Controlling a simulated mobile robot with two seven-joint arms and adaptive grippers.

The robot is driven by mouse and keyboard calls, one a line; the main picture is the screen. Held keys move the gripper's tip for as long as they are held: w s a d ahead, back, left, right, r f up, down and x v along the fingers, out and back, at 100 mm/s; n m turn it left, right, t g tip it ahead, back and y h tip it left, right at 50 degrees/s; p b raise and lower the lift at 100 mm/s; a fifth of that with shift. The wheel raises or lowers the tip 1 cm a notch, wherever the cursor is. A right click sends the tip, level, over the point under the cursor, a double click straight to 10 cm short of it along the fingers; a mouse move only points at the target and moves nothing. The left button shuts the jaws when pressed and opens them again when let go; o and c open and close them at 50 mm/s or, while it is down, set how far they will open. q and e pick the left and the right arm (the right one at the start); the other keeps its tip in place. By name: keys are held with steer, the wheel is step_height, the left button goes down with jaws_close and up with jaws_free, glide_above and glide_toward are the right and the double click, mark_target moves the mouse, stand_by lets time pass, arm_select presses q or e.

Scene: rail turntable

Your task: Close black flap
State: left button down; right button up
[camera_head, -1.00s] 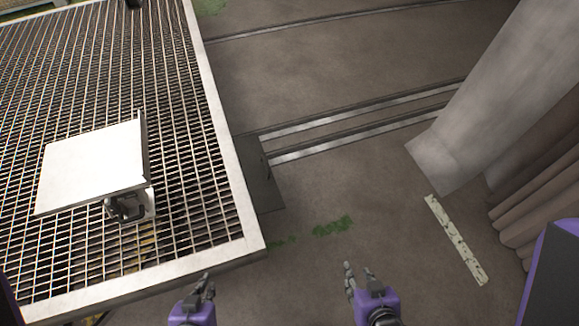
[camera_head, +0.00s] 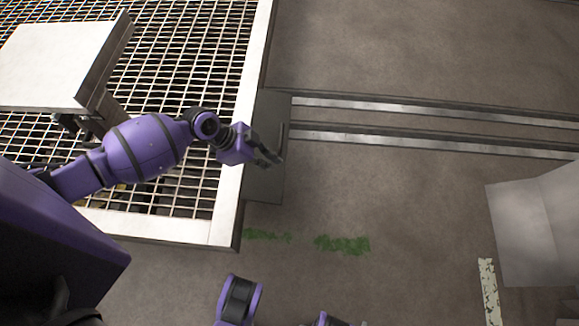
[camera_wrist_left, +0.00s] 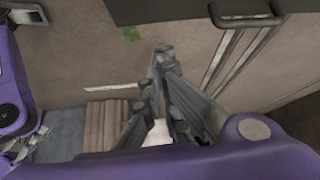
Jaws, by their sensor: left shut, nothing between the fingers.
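The black flap (camera_head: 264,185) is a dark plate along the right edge of the grated platform, where the rails end. A slim handle (camera_head: 284,133) is on its right side. In the left wrist view, the flap (camera_wrist_left: 165,10) crosses the top, with its handle (camera_wrist_left: 247,18) at upper right. How far the flap is tilted is unclear. My left gripper (camera_head: 276,158) is shut and empty, over the flap just below the handle; contact cannot be told. It also shows in the left wrist view (camera_wrist_left: 165,52). My right gripper (camera_wrist_left: 30,145) shows small at the left edge there, its jaws unclear.
The grated platform (camera_head: 228,195) has a pale rim. A white-topped box (camera_head: 55,65) stands on it at left. Two rails (camera_head: 430,138) run right from the flap. A pale block (camera_head: 535,230) stands at right.

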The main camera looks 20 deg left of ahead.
arm_select(q)
steer(key=w+r+m+b, duration=0.1)
steer(key=w+b, duration=0.1)
steer(key=w, duration=0.3)
steer(key=a+f+b+x, duration=0.1)
steer(key=a+b+x, duration=0.1)
steer(key=x, duration=0.9)
steer(key=shift+f+h+b, duration=0.3)
steer(key=shift+f+b, duration=0.2)
steer(key=shift+b, duration=0.1)
steer(key=shift+d, duration=0.1)
steer(key=shift+s+f+y, duration=0.1)
steer(key=shift+f+y, duration=0.3)
steer(key=shift+f, duration=0.05)
steer(key=shift+f+g, duration=0.15)
steer(key=shift+g, duration=0.15)
